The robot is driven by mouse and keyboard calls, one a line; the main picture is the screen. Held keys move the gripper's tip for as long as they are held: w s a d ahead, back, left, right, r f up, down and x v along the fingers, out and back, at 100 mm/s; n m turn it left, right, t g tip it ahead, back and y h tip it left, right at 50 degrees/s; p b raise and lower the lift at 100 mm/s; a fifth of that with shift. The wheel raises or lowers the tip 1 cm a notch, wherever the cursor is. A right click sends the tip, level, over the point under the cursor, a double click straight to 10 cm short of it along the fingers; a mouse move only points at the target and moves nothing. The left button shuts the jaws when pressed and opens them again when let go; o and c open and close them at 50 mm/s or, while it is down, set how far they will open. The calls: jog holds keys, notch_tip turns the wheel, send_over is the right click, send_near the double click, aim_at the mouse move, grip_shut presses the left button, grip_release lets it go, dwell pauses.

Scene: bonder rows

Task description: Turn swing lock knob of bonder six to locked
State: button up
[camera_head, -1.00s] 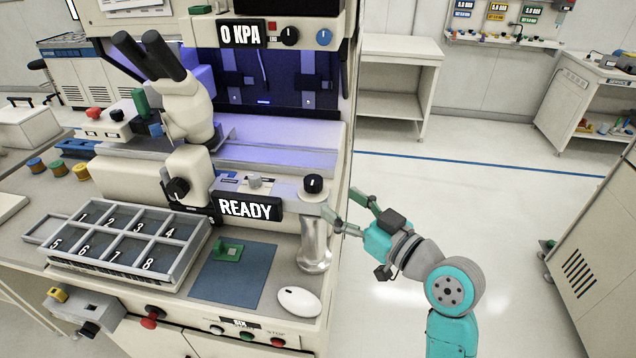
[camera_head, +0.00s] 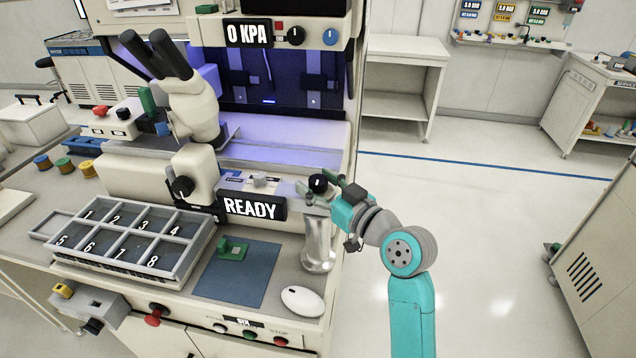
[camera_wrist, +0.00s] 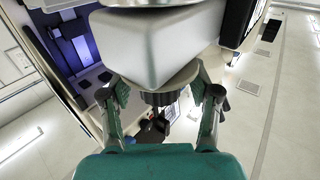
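The swing lock knob (camera_head: 318,182) is a small black knob at the right end of the machine's cream front arm, above a silver post (camera_head: 317,245). In the wrist view the dark knob (camera_wrist: 168,98) shows under a large silver block. My gripper (camera_head: 319,191) is at the knob. In the wrist view my gripper (camera_wrist: 160,96) has its two fingers apart, one on each side of the knob, with visible gaps. A small plate on the bench front (camera_head: 243,322) appears to carry the bonder's name, too small to read surely. The knob's setting cannot be read.
A READY display (camera_head: 251,207) sits just left of the knob. A numbered tray (camera_head: 190,262), a blue mat (camera_head: 235,285) and a white mouse (camera_head: 302,301) lie on the bench. A microscope (camera_head: 190,100) stands behind.

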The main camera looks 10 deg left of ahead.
jog(key=c, duration=0.9)
jog(key=shift+m+t+h, duration=0.5)
jog(key=shift+t, duration=0.1)
jog(key=m+t+h, duration=0.3)
jog(key=h, duration=0.1)
jog(key=m+t+h, duration=0.1)
jog(key=m+h, duration=0.1)
jog(key=h, duration=0.1)
jog(key=m+t+h, duration=0.1)
jog(key=m+h, duration=0.1)
jog(key=h, duration=0.1)
jog(key=shift+a, duration=0.1)
jog(key=m+h, duration=0.3)
jog(key=h, duration=0.2)
jog(key=shift+m+h, duration=0.3)
jog(key=shift+m, duration=0.1)
jog(key=shift+m+g+h, duration=0.7)
jog(key=shift+m+h, duration=0.9)
jog(key=shift+h, duration=0.8)
